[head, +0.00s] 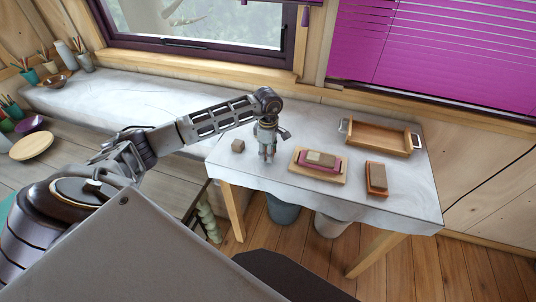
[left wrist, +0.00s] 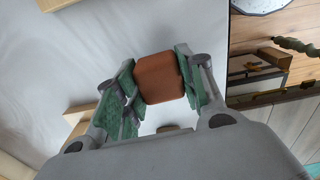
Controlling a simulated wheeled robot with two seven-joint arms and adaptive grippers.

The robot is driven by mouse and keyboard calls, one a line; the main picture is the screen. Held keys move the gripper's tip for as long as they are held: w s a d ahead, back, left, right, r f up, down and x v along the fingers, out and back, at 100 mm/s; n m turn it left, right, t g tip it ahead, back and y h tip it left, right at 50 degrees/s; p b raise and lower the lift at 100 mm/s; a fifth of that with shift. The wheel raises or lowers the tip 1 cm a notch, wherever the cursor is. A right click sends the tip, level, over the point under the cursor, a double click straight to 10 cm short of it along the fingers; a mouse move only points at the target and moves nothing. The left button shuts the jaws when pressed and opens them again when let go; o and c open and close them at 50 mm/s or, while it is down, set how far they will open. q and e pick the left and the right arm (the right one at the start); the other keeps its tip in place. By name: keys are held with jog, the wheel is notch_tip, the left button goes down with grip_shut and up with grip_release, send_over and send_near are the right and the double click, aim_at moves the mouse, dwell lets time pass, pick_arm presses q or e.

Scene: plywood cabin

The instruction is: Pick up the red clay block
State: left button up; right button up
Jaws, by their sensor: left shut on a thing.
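My left gripper (head: 267,155) points down over the cloth-covered table, between a small brown block and a wooden board. In the left wrist view its two green-padded fingers are shut on the red clay block (left wrist: 160,78), one pad on each side. The block is reddish brown with rounded edges. In the head view I cannot make it out, as the fingers hide it. I cannot tell whether it touches the table. My right gripper is not in view.
A small brown block (head: 238,146) lies left of the gripper. Right of it are a wooden board (head: 337,180) with a pink dish (head: 305,162) and blocks, an orange-red piece (head: 377,191) under a brown block (head: 376,174), and a handled wooden tray (head: 375,144).

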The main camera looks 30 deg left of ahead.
pick_arm(q)
notch_tip(320, 180, up, 9)
jog(key=b, duration=0.1)
jog(key=shift+b, duration=0.3)
jog(key=shift+r, duration=0.1)
dwell(0.6)
